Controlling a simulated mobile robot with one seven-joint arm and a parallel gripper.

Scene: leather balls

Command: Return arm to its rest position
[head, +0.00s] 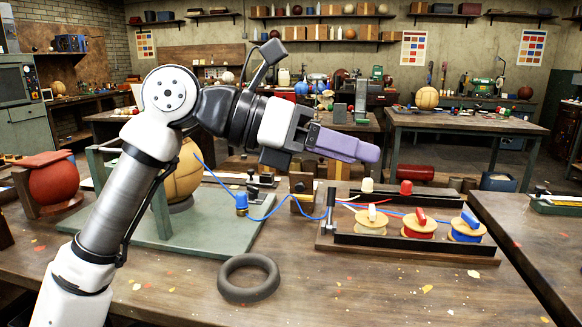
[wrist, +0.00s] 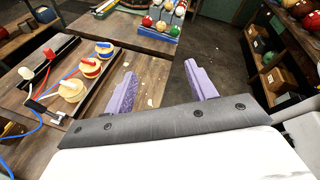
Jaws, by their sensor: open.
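My gripper (head: 345,147) has purple fingers and is held up in the air above the workbench, pointing right in the head view. In the wrist view my gripper (wrist: 160,85) shows two purple fingers set wide apart with nothing between them. My arm rises from the lower left of the head view and bends at a joint near the top. No object touches the fingers.
A thread rack (head: 345,246) with white, red and blue spools stands on the workbench (head: 180,290) below my gripper. A tan ball (head: 183,175) sits behind my arm. A dark ring (head: 249,290) lies in front. A red ball (head: 54,182) is at left.

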